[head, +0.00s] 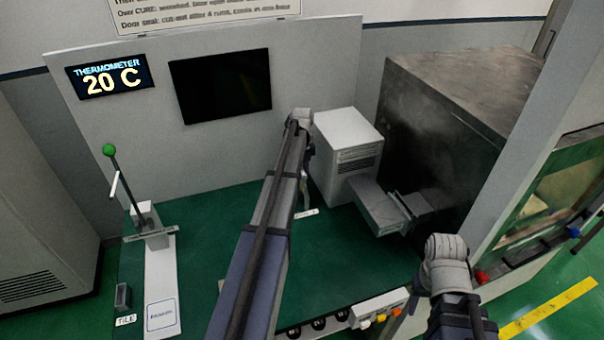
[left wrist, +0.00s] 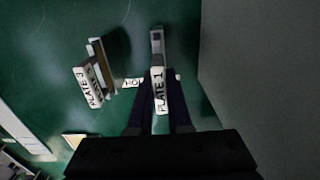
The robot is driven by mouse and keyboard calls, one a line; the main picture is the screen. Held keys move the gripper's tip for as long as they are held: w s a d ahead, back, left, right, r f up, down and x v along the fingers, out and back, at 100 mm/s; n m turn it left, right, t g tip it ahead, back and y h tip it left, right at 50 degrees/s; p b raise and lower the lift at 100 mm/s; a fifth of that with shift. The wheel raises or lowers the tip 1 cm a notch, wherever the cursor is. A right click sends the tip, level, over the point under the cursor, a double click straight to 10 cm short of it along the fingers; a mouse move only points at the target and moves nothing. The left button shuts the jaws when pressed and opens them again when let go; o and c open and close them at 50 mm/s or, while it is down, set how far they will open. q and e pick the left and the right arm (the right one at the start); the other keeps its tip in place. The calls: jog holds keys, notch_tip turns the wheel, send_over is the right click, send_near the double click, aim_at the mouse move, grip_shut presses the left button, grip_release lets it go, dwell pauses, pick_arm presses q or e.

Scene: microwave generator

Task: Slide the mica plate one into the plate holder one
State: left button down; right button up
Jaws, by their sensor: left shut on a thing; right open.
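My left gripper (left wrist: 161,112) is shut on mica plate one, a pale strip labelled PLATE 1 (left wrist: 160,92), between its two dark fingers in the left wrist view. A small grey slotted piece (left wrist: 157,40) shows at the plate's far end; I cannot tell whether it is the holder or touches the plate. A white label (left wrist: 131,83) starting with HO lies on the green table behind the plate. In the head view my left arm hides most of this area; part of a label (head: 307,213) shows there. My right gripper (head: 418,287) is at the lower right, partly hidden, open and empty.
A plate labelled PLATE 2 (left wrist: 88,88) stands left of mine in the left wrist view. A grey box (head: 347,150) with a metal duct (head: 375,207) stands right of my left arm. A lever press (head: 150,235) is at the left. Green table is clear between press and arm.

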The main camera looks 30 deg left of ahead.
pick_arm(q)
jog(key=shift+f+b, duration=0.95)
jog(key=shift+f, duration=0.05)
jog(key=c, duration=0.8)
grip_release()
jog(key=shift+o, duration=0.2)
jog(key=shift+r, duration=0.2)
notch_tip(320, 180, up, 8)
jog(key=p, duration=0.8)
jog(key=shift+f, duration=0.2)
